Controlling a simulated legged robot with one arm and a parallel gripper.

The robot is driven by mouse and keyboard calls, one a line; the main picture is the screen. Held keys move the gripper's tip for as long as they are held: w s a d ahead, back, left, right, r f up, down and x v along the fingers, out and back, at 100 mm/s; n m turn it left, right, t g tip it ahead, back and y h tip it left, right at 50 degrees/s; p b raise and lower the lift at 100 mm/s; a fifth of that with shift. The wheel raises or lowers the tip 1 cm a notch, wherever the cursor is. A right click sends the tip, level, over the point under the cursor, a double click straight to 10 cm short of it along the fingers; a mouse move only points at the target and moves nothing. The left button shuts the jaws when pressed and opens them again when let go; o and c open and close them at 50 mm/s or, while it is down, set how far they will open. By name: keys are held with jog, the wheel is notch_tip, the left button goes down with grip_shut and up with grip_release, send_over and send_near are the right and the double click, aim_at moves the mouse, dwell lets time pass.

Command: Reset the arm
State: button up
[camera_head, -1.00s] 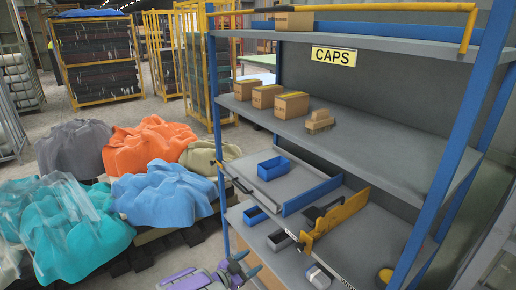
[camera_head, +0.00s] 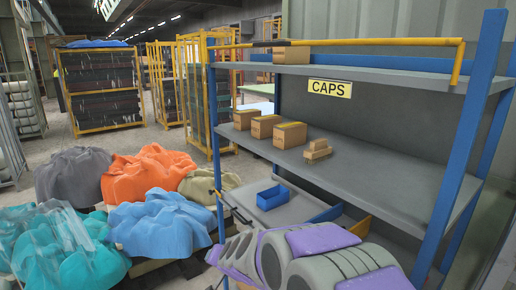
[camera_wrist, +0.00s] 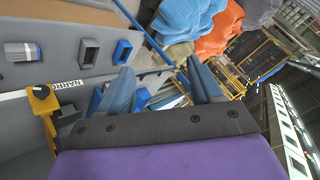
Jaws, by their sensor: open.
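My gripper (camera_wrist: 162,85) is in the wrist view, with its two blue-grey fingers spread apart and nothing between them. The purple and dark grey wrist body fills the bottom of that view. In the head view my grey and purple arm (camera_head: 310,258) is raised across the lower right, in front of the lower shelves. My fingers cannot be made out in the head view. The wrist view is tilted and looks past the rack's lower shelf toward the bagged heaps.
A blue-framed rack (camera_head: 450,175) labelled CAPS stands close on the right. It holds cardboard boxes (camera_head: 290,135) and a blue bin (camera_head: 273,197). Covered heaps, one orange (camera_head: 150,172), lie at left. Yellow cages (camera_head: 100,88) stand behind; open floor lies between.

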jog(key=s+d+n+g+h, duration=0.1)
jog(key=s+d+g, duration=0.2)
jog(key=s+d, duration=0.5)
jog(key=s+d+r+n+g+h, duration=0.1)
jog(key=s+d, duration=0.7)
jog(key=s, duration=1.1)
jog(key=s+d+g+h, duration=0.2)
jog(key=s+d+g, duration=0.4)
jog(key=s, duration=0.8)
jog(key=d, duration=0.2)
jog(key=shift+s+d+r+n+h, duration=0.25)
jog(key=shift+d+r+n+h, duration=0.05)
jog(key=shift+d+r+n, duration=0.1)
